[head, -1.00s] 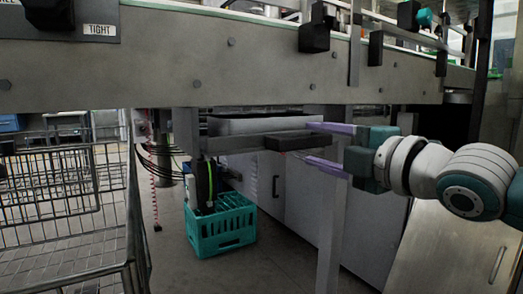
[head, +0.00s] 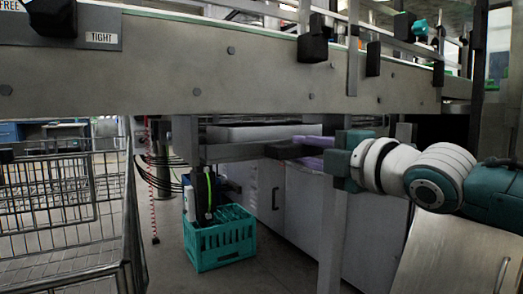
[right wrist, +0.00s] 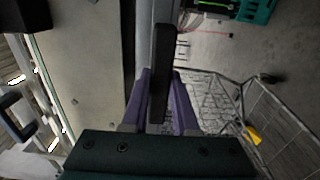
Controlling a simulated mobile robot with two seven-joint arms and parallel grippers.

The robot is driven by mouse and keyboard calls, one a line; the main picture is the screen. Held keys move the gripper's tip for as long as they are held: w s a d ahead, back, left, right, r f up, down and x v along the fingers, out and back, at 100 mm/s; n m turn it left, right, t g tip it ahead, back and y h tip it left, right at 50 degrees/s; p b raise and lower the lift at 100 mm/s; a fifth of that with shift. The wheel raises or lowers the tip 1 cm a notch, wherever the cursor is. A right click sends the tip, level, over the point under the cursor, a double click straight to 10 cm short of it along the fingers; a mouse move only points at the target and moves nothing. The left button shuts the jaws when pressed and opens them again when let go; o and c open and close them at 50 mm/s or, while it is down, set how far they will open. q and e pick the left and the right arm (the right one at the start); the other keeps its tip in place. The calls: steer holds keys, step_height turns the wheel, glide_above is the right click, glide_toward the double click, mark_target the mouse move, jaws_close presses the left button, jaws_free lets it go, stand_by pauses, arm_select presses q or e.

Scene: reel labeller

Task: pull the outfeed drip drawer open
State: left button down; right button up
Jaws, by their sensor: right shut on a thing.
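The outfeed drip drawer is a shallow grey tray (head: 255,132) under the conveyor's side beam in the head view. A black bar handle (head: 287,150) is at its front. My right gripper (head: 308,152) reaches in from the right, its purple fingers closed on the handle. In the right wrist view the black handle (right wrist: 160,75) stands between the two purple fingers of the right gripper (right wrist: 160,100), shut on it. The drawer's inside is not visible. My left gripper is not in view.
A metal leg (head: 333,225) stands just below the gripper. A teal crate (head: 220,240) holding dark items is on the floor beneath the drawer. A wire cart (head: 70,220) stands at the left. Grey cabinets (head: 290,195) are behind.

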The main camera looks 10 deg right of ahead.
jaws_close()
stand_by(0.8)
